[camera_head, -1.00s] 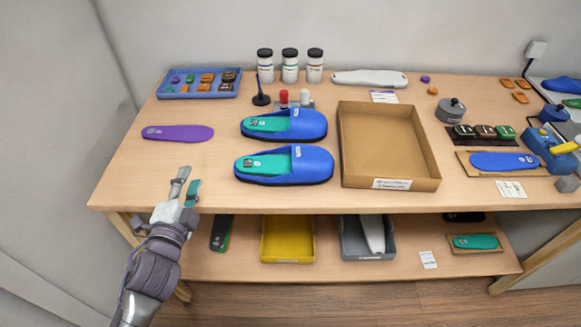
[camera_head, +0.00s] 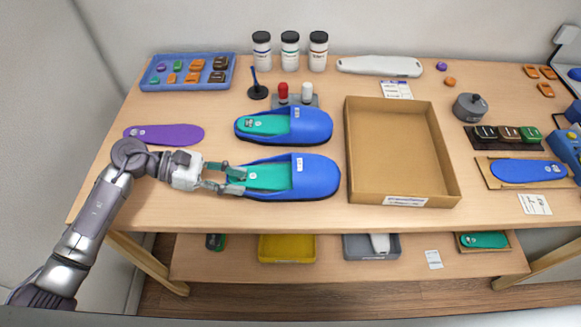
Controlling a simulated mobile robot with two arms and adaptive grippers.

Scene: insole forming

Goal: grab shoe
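Two blue shoes with teal insoles lie on the table, toes pointing right. The near shoe (camera_head: 315,178) is in front of the far shoe (camera_head: 312,125). My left gripper (camera_head: 238,181) is at the heel end of the near shoe, with its fingers apart. One finger is over the teal insole (camera_head: 268,177) and the other is at the near-side heel edge. I cannot tell whether the fingers touch the shoe. My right gripper is not in view.
An empty cardboard box (camera_head: 440,188) stands right of the shoes. The front table strip is clear.

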